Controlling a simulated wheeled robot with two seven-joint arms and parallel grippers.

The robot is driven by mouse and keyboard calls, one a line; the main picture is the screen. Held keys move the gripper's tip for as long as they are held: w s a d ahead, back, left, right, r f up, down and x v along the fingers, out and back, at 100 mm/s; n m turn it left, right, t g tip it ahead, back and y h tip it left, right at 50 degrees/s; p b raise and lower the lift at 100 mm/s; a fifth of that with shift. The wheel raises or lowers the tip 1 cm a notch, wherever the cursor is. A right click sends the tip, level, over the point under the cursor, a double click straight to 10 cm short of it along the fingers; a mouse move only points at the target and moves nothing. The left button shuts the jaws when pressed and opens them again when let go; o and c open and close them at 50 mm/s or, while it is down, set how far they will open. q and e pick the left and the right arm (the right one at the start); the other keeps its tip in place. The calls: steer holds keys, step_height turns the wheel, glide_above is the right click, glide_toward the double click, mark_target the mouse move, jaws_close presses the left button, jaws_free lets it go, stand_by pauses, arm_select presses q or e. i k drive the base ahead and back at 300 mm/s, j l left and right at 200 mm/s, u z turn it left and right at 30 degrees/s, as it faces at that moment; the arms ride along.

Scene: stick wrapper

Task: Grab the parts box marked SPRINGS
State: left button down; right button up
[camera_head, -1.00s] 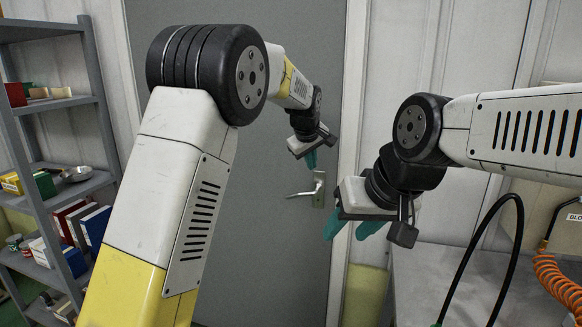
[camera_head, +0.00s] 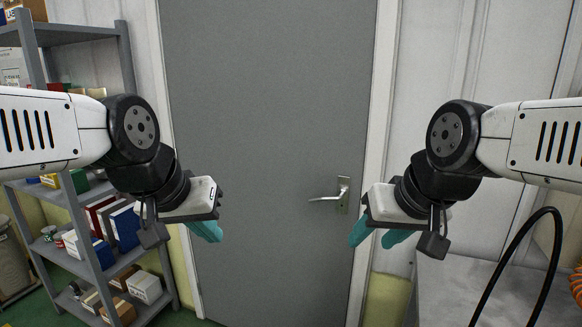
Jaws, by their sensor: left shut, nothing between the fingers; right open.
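I cannot make out a label reading SPRINGS on any box. Several small boxes stand on the grey shelf unit (camera_head: 73,207) at the left. A white box (camera_head: 144,287) with unreadable print and a brown box (camera_head: 118,312) are low on it. A green box (camera_head: 79,181) is on a middle shelf, partly behind my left arm. My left gripper (camera_head: 207,230), with teal fingers, is shut and empty in front of the door, right of the shelves. My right gripper (camera_head: 375,236) is open and empty near the door's right edge.
A grey door (camera_head: 270,120) with a lever handle (camera_head: 331,196) fills the middle. Blue binders (camera_head: 126,226) stand on the shelf unit. A grey bench (camera_head: 480,292) with a black hose (camera_head: 508,257) is at the right. The space between my grippers is clear.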

mark_target(74, 181)
steer(key=u, duration=1.5)
steer(key=i+l, duration=0.1)
steer(key=i, duration=0.45)
steer(key=i+l+u, duration=0.1)
steer(key=i, duration=0.45)
steer(key=i+l, duration=0.1)
steer(key=i, duration=0.45)
steer(key=i+l, duration=0.15)
steer(key=i, duration=0.4)
steer(key=j+u, duration=0.05)
